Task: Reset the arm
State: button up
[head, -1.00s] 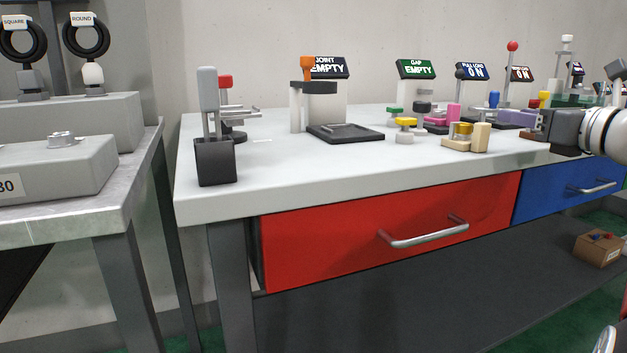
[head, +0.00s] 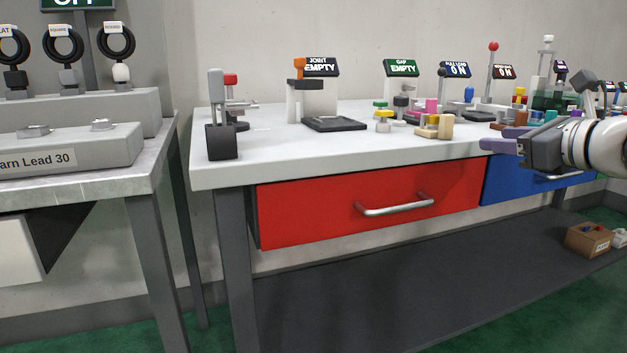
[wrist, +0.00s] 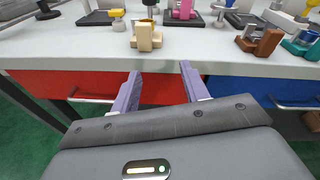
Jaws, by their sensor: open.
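My gripper (head: 492,145) is at the right of the head view, in front of the workbench's front edge and the blue drawer. In the wrist view my gripper (wrist: 160,85) shows two purple fingers spread apart with nothing between them. Past the fingertips are the white bench edge and a cream block (wrist: 146,37) on the benchtop, apart from the fingers. My white and grey arm comes in from the right edge of the head view.
The white workbench (head: 280,158) has a red drawer (head: 330,212) and a blue drawer (head: 500,180), both shut. Several fixtures and small coloured parts stand on top. A grey table (head: 90,180) stands at left. A cardboard box (head: 588,240) sits low at right.

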jog(key=s+a+f+n+g+h+p, duration=0.1)
jog(key=s+a+f+n+g+p, duration=0.15)
jog(key=s+a+f+n, duration=0.45)
jog(key=s+a+f+n+g+h+p, duration=0.1)
jog(key=s+a+f+n+g, duration=0.3)
jog(key=a+f+n, duration=0.4)
jog(key=s+a+f+n+g+h+p, duration=0.1)
jog(key=s+f+n+g+h+p, duration=0.1)
jog(key=s+f+n, duration=0.8)
jog(key=s+n+g+h, duration=0.1)
jog(key=s+n+h, duration=0.1)
jog(key=n, duration=0.1)
jog(key=shift+s+a+n, duration=0.35)
jog(key=shift+a+n, duration=0.05)
